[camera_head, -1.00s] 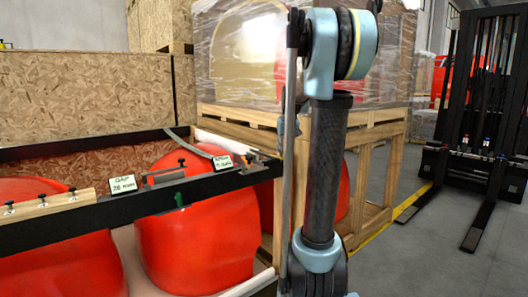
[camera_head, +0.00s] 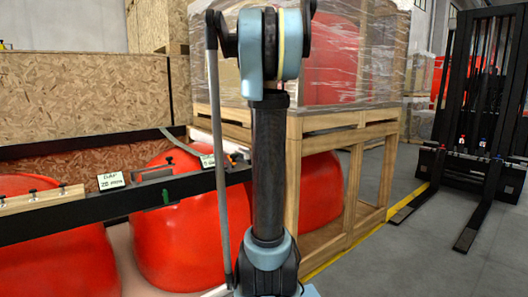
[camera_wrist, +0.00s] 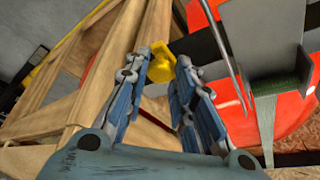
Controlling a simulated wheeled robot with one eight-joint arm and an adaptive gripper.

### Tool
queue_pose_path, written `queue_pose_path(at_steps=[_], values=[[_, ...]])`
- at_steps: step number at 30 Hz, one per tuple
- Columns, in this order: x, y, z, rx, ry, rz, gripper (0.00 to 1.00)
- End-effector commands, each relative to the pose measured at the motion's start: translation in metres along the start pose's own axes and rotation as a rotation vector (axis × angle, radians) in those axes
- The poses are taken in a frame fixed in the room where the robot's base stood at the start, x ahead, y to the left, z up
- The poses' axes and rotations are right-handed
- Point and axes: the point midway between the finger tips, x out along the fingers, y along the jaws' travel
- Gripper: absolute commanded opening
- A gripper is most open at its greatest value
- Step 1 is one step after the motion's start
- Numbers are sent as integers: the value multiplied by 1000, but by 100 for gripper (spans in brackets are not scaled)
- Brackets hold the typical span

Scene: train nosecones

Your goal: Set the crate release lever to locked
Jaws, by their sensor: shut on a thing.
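In the wrist view, my gripper (camera_wrist: 162,85) is shut on a yellow piece (camera_wrist: 160,62), which looks like the handle of the crate release lever. The yellow piece sits between the blue fingers near their tips. The rest of the lever is hard to make out, so I cannot tell its setting. In the head view, my arm stands in front of the right end of the black beam, and my gripper and the lever do not show there. The wooden crate (camera_head: 296,165) stands behind my arm.
Red nosecones (camera_head: 180,240) sit under the black beam (camera_head: 60,218), which carries small labels (camera_head: 111,180) and clamps. A thin grey rod (camera_head: 221,150) runs beside my arm. A forklift (camera_head: 478,150) stands at the right. The grey floor between crate and forklift is open.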

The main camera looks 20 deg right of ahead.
Motion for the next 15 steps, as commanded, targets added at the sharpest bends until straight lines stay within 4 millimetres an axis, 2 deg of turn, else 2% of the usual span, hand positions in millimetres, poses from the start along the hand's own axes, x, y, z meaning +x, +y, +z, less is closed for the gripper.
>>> queue_pose_path(at_steps=[7, 8, 10, 11, 15], values=[[0, -2, -1, 0, 2, -5, 0], [0, -2, -1, 0, 2, -5, 26], [0, -2, -1, 0, 2, -6, 42], [0, -2, -1, 0, 2, -5, 44], [0, -1, -1, 0, 1, -4, 44]])
